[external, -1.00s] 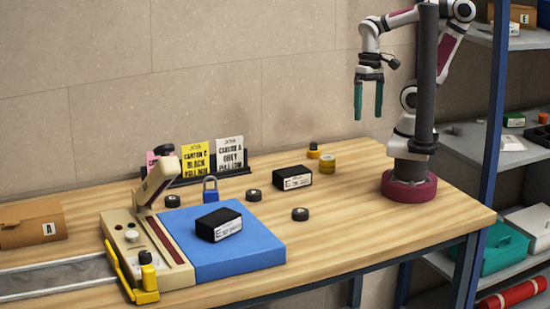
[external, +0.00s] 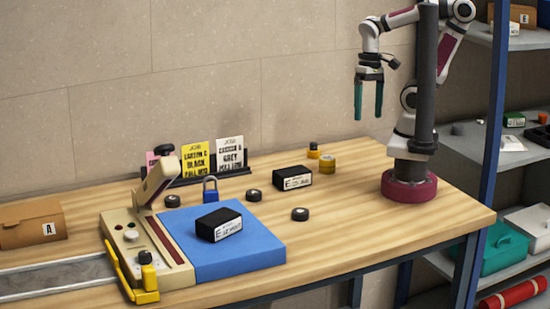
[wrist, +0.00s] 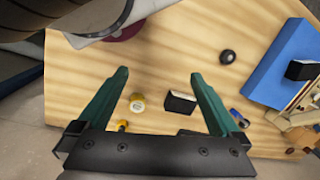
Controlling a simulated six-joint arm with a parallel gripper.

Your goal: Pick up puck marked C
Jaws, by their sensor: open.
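Three small black pucks lie on the wooden table in the external view: one at the front right (external: 300,214), one near the blue padlock (external: 253,196), and one at the left behind the blue mat (external: 172,201). Each has a pale mark on it, too small to read, so I cannot tell which is marked C. The front right puck also shows in the wrist view (wrist: 228,57). My gripper (external: 368,115) is open and empty, high above the back right of the table and away from the pucks. Its green fingers also show in the wrist view (wrist: 160,73).
Another black block (external: 219,225) lies on the blue mat (external: 255,255) beside the cream press (external: 150,230). The padlock (external: 210,190) stands upright.

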